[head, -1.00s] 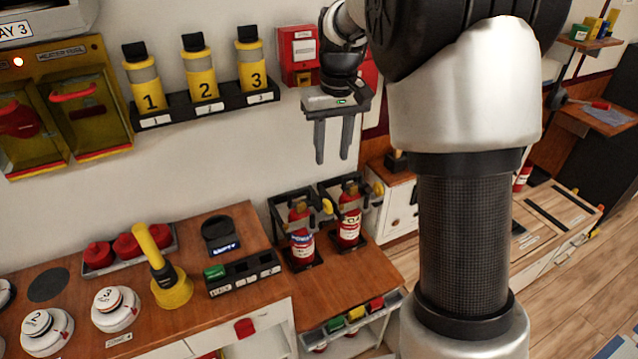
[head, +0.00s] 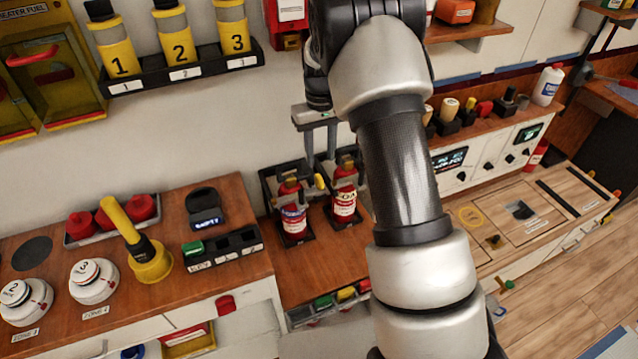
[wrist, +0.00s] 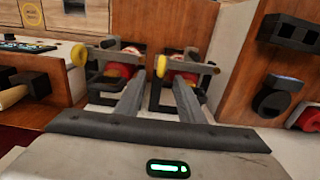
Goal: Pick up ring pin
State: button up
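Two red fire extinguishers stand in black brackets on the wooden counter: the left one (head: 292,212) and the right one (head: 344,195). A yellow ring pin (head: 320,181) sticks out at the right side of the left extinguisher's head. In the wrist view this yellow ring pin (wrist: 161,66) appears between my fingertips in the picture, and another yellow ring (wrist: 79,54) lies further left. My gripper (head: 320,160) hangs fingers-down over the extinguishers, open and empty. In the wrist view, my gripper (wrist: 158,78) has its fingers apart. I cannot tell how far above the pin they are.
Yellow numbered canisters (head: 180,45) sit on a wall rack at upper left. A yellow-handled tool (head: 150,260), white detectors (head: 93,280) and a black slotted tray (head: 225,250) stand on the left counter. The black brackets (head: 272,182) crowd the extinguishers' heads.

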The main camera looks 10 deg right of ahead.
aim_at(319, 176)
notch_tip(319, 176, down, 9)
jog(key=shift+a+r, duration=0.1)
jog(key=shift+a, duration=0.05)
dwell(0.4)
jog(key=shift+c, duration=0.4)
grip_shut()
